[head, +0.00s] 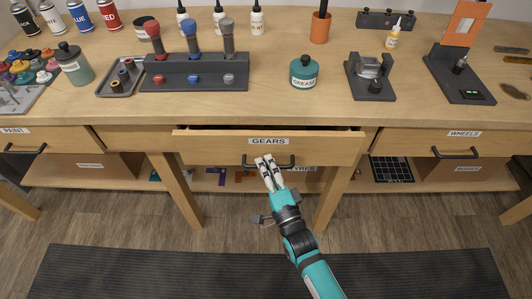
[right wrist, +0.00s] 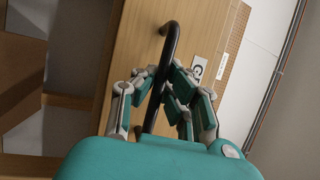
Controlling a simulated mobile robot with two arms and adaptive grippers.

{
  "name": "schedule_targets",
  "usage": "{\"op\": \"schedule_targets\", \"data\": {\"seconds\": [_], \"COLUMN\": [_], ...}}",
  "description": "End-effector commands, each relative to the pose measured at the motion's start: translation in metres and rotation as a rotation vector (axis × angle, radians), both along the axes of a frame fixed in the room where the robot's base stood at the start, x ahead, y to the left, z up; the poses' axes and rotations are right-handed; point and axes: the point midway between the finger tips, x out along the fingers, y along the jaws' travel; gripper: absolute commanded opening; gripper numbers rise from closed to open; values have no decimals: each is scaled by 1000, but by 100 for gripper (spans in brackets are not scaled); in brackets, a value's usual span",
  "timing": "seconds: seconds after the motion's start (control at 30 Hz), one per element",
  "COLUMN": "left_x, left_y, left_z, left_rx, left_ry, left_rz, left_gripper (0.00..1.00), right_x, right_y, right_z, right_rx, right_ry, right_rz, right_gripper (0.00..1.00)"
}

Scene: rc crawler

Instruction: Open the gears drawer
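The gears drawer (head: 215,150) is in the middle of the workbench, with a "GEARS" label and a dark bar handle (head: 287,166). It stands out a little from the bench, with a narrow dark gap above its front. My right gripper (head: 267,162) is at the handle, reaching up from below. In the right wrist view, the handle (right wrist: 169,45) runs between the fingers of this gripper (right wrist: 165,85), which are closed around it. The drawer's inside is mostly hidden. My left gripper is not in view.
The wheels drawer (head: 490,145) on the right and the paint drawer (head: 55,138) on the left look shut. A grease jar (head: 304,73) and a screwdriver rack (head: 195,75) stand on the bench. A dark mat (head: 150,275) lies on the floor in front.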

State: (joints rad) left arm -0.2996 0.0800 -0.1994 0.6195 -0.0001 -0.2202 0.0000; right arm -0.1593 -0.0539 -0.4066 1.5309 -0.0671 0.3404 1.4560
Motion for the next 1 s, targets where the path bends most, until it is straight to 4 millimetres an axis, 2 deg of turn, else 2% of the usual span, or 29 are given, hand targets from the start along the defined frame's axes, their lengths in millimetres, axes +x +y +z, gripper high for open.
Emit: {"op": "schedule_targets", "data": {"seconds": [0.03,0.3,0.7,1.0], "left_x": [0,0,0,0], "left_y": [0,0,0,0], "left_z": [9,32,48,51], "left_rx": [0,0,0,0], "left_ry": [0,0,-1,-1], "left_rz": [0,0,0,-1], "left_gripper": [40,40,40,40], "right_x": [-14,-87,-196,-251], "right_y": [0,0,0,-1], "right_z": [-1,-2,-4,-4], "right_rx": [-9,-11,-10,-11], "right_ry": [12,14,12,10], "right_rz": [1,3,3,3], "right_gripper": [0,0,0,0]}}
